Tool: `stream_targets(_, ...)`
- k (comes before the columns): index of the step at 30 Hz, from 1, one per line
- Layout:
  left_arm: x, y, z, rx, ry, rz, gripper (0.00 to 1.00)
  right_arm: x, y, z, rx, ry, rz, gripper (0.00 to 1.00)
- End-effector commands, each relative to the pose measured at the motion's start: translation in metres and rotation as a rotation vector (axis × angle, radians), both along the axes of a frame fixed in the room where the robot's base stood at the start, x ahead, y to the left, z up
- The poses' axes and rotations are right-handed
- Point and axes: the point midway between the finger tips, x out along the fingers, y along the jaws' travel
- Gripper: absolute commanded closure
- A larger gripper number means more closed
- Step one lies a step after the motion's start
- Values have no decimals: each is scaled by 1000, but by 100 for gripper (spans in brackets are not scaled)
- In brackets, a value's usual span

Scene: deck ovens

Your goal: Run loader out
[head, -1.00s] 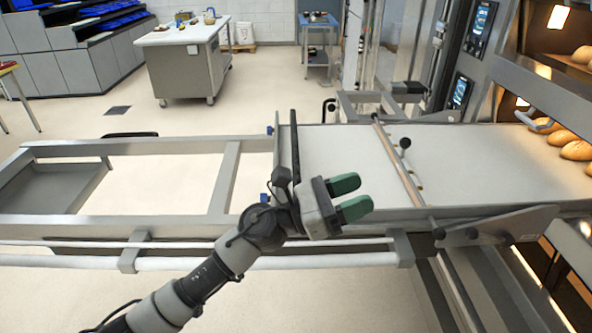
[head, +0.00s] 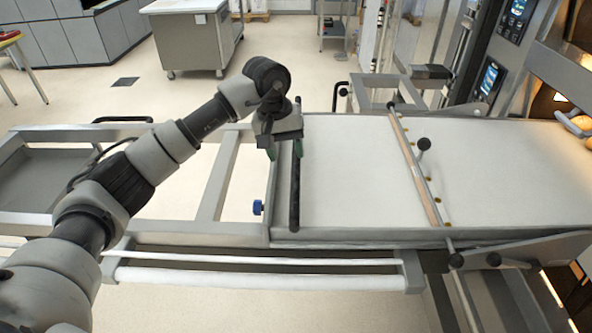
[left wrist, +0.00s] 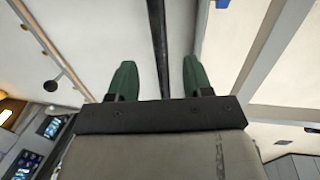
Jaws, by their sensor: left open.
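The loader (head: 345,185) is a long pale belt deck on a steel frame, its right end reaching toward the oven. A black bar (head: 294,205) runs across its left end. My left gripper (head: 284,152) points down over the far part of this bar, open, with green fingers. In the left wrist view the black bar (left wrist: 158,40) runs between the two open fingers (left wrist: 160,72), with a gap on each side. Whether the fingertips reach down to the bar's height is hard to tell. My right gripper is not in view.
The deck oven (head: 565,55) with loaves (head: 580,123) stands at the right. A cross rod with a black knob (head: 424,144) spans the loader. Open frame rails (head: 215,180) extend left, with a blue knob (head: 258,207) beside the belt. Clear floor lies behind, before a worktable (head: 195,40).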

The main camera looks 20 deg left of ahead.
Motion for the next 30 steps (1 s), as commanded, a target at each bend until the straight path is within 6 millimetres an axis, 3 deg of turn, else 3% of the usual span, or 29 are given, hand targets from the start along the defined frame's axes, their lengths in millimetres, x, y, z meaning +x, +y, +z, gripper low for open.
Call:
stream_targets(3, 0, -6, -21, -1, 7, -1, 50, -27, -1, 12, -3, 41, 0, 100)
stream_targets(7, 2, -10, -45, -3, 7, 0, 50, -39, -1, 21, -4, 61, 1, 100)
stream_targets(12, 4, -15, -69, -4, 2, 0, 50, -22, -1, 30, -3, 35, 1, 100)
stream_targets(17, 4, -17, -81, -4, 0, 0, 50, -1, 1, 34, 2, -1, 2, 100)
stream_targets(25, 4, -17, -84, -4, -1, 0, 50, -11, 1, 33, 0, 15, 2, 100)
stream_targets(26, 4, -17, -84, -4, 0, 0, 51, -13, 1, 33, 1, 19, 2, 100)
stream_targets(30, 5, -17, -83, -4, 0, 0, 73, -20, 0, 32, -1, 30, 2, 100)
